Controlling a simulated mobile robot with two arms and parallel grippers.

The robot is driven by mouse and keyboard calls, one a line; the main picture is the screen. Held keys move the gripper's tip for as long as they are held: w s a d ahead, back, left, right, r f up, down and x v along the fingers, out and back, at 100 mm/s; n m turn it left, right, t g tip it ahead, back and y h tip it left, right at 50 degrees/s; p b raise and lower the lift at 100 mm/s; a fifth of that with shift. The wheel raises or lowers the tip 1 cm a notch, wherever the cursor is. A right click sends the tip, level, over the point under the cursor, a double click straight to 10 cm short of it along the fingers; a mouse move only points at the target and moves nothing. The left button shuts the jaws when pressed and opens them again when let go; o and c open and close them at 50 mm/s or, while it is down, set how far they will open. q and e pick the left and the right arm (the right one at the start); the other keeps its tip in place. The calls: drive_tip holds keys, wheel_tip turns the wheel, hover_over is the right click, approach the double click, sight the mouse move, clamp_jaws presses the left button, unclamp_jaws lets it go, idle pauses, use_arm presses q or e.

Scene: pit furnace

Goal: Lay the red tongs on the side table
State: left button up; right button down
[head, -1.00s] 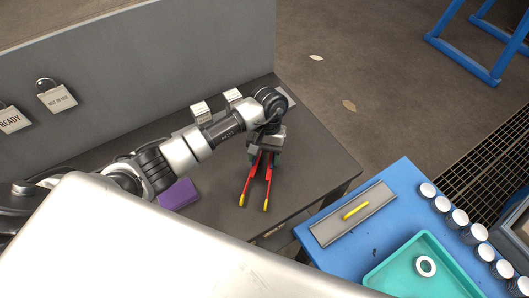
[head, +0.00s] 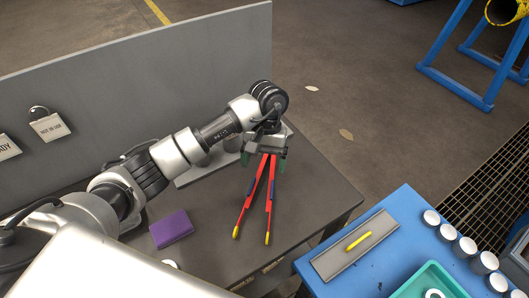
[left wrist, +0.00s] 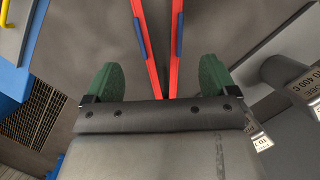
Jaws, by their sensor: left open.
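The red tongs (head: 271,190) with yellow tips lie on the dark grey table (head: 312,207), close to its right end. Their two arms spread toward the front of the table. My left gripper (head: 267,161) is open over the far end of the tongs, its green fingers apart on either side. In the left wrist view, the tongs (left wrist: 177,50) run between the two green fingers with clear gaps, and neither finger touches them. The gripper body hides the far end of the tongs. My right gripper is not in view.
A purple block (head: 171,228) lies left of the tongs. A grey panel (head: 180,75) with hanging tags stands behind the table. At right, a blue table (head: 400,237) holds a grey tray (head: 340,258) with a yellow stick, a teal tray (head: 437,280) and several white-topped cylinders.

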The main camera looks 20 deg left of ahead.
use_arm(q)
drive_tip(key=shift+v, duration=2.1)
